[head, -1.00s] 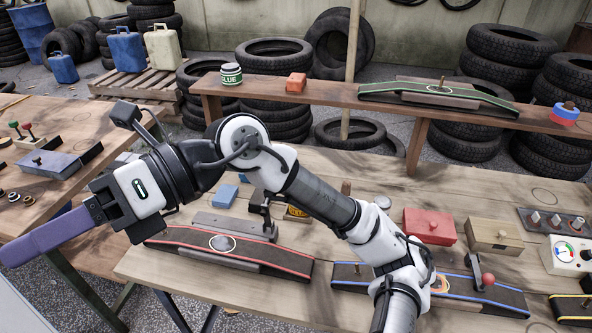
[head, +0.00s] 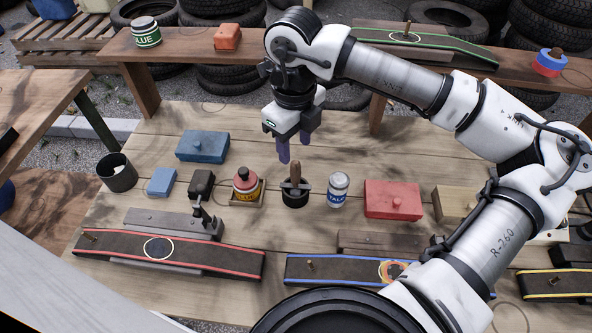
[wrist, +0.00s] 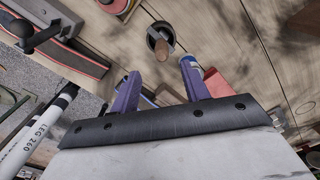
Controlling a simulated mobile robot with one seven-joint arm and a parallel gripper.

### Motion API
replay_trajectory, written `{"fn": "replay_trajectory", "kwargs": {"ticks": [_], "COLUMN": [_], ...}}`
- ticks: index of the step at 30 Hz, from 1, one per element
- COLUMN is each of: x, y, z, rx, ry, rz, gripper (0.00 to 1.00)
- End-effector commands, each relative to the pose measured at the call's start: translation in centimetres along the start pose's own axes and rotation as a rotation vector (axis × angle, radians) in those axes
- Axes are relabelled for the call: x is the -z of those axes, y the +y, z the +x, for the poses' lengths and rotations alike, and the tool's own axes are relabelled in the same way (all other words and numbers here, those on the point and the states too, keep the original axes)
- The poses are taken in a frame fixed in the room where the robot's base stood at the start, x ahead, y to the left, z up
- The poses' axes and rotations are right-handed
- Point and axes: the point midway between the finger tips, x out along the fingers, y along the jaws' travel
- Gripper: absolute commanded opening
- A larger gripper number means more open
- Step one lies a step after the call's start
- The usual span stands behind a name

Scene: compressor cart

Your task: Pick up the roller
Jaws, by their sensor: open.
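The roller (head: 295,184) appears to be the item with an upright wooden handle in a round black cup or base on the wooden workbench. Its lower part is hidden in the black piece. In the wrist view the wooden handle (wrist: 165,47) shows just beyond the fingertips, roughly between them. My gripper (head: 294,152) has two purple fingers pointing down. It hangs above the bench, over or slightly behind the roller, apart from it. In the wrist view my gripper (wrist: 160,68) is open, with nothing between the fingers.
A white talc can (head: 338,188) stands close right of the roller, and a red-topped pot (head: 246,184) in a tray close left. A red box (head: 392,199), a blue box (head: 202,146) and a red-edged ramp (head: 170,250) lie around. A raised shelf (head: 190,66) runs behind.

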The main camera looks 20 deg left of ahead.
Motion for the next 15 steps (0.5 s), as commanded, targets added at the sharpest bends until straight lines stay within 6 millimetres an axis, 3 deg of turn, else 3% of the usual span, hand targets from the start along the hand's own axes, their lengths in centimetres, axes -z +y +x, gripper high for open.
{"fn": "replay_trajectory", "kwargs": {"ticks": [6, 15], "x": [0.0, 0.0], "y": [0.1, 0.0], "z": [3.5, 5.8], "rx": [-0.004, -0.007], "ry": [-0.001, -0.002], "rz": [-0.001, -0.003], "gripper": [0.46, 0.46]}}
